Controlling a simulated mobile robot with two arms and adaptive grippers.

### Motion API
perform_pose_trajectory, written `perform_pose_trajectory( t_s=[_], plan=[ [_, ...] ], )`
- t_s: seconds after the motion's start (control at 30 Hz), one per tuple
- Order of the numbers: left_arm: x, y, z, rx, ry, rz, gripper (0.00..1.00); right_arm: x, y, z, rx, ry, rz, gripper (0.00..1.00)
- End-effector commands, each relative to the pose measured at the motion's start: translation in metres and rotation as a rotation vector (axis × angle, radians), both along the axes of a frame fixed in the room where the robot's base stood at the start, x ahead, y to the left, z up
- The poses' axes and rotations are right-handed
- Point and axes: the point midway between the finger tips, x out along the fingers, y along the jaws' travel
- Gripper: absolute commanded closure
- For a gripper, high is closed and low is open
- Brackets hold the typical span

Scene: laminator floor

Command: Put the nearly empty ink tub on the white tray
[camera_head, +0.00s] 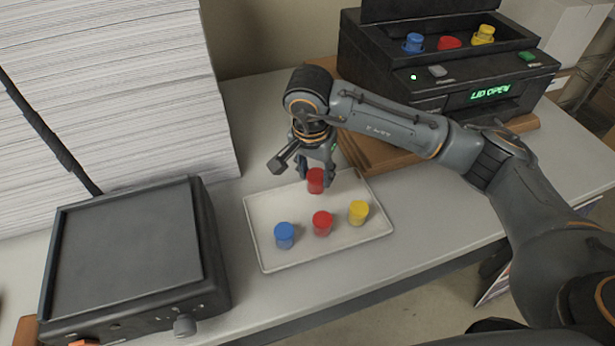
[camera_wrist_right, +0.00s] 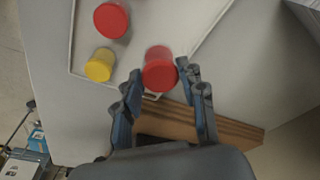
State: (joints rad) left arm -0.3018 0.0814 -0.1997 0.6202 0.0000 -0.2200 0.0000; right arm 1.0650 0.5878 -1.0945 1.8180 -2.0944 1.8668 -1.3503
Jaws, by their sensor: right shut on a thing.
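My right gripper (camera_head: 317,178) is shut on a red-lidded tub (camera_head: 316,181) at the back of the white tray (camera_head: 268,255). In the right wrist view this tub (camera_wrist_right: 160,70) sits between the fingertips of the gripper (camera_wrist_right: 158,90). I cannot tell whether it touches the tray. On the tray also stand a blue-lidded tub (camera_head: 284,236), another red-lidded tub (camera_head: 322,223) and a yellow-lidded tub (camera_head: 358,212). How full the held tub is cannot be seen. My left gripper is not in view.
A black machine (camera_head: 500,60) with its lid open and a "LID OPEN" display holds blue, red and yellow tubs at the back right. A black flat-topped device (camera_head: 125,250) stands left of the tray. A tall paper stack (camera_head: 100,100) fills the back left.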

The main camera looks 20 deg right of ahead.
Motion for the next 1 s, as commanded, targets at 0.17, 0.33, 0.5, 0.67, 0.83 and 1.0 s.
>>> perform_pose_trajectory(
  t_s=[0.17, 0.33, 0.5, 0.67, 0.83, 1.0],
  plan=[
    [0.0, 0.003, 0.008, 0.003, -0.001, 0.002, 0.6, 0.012, 0.009, -0.017, 0.001, 0.0, 0.001, 0.92],
    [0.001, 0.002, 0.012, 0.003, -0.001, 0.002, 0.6, 0.018, 0.012, -0.026, -0.001, 0.001, 0.001, 0.92],
    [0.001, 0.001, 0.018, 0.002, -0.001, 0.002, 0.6, 0.018, 0.012, -0.051, 0.001, 0.002, 0.001, 0.92],
    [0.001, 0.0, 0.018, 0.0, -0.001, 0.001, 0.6, 0.019, 0.012, -0.057, 0.001, -0.003, 0.001, 0.92],
    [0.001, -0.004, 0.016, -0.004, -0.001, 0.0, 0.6, 0.019, 0.012, -0.058, 0.001, -0.003, 0.001, 0.92],
    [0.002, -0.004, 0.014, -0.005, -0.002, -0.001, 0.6, 0.018, 0.012, -0.059, 0.001, -0.002, 0.001, 0.48]
  ],
)
